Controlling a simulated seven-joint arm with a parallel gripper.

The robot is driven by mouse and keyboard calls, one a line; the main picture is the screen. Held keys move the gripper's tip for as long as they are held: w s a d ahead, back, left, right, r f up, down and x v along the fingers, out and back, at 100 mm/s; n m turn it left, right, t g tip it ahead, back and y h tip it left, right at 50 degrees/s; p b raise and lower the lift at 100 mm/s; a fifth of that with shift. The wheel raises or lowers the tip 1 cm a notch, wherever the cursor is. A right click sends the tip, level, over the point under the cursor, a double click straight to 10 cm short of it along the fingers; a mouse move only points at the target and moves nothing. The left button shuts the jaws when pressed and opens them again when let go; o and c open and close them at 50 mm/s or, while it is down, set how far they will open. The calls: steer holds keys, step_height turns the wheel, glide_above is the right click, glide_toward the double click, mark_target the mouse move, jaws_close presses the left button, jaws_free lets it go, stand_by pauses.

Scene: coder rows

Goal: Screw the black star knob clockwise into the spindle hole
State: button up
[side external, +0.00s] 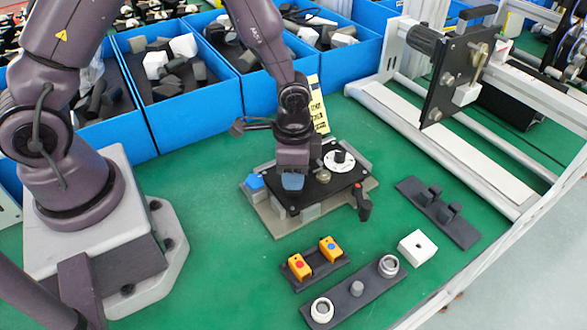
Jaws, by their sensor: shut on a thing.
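My gripper (292,178) points down over the left part of a black plate (318,190) on a grey base (278,224). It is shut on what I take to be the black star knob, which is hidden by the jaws. A blue piece shows at the gripper's lower end, and I cannot tell if it is a fingertip or a part. The spindle hole is not visible. A white dial with a black centre (339,160) sits on the plate to the right of my gripper.
A dark handle (363,203) juts from the plate's right front. A blue block (255,182) is at its left. In front are yellow switches (330,249), a ring rail (357,287) and a white block (418,247). Blue bins (198,112) stand behind; an aluminium frame (440,140) is right.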

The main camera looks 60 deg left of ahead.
steer(key=m, duration=0.5)
steer(key=shift+m, duration=0.3)
steer(key=m, duration=0.6)
steer(key=shift+m, duration=0.3)
steer(key=o, duration=1)
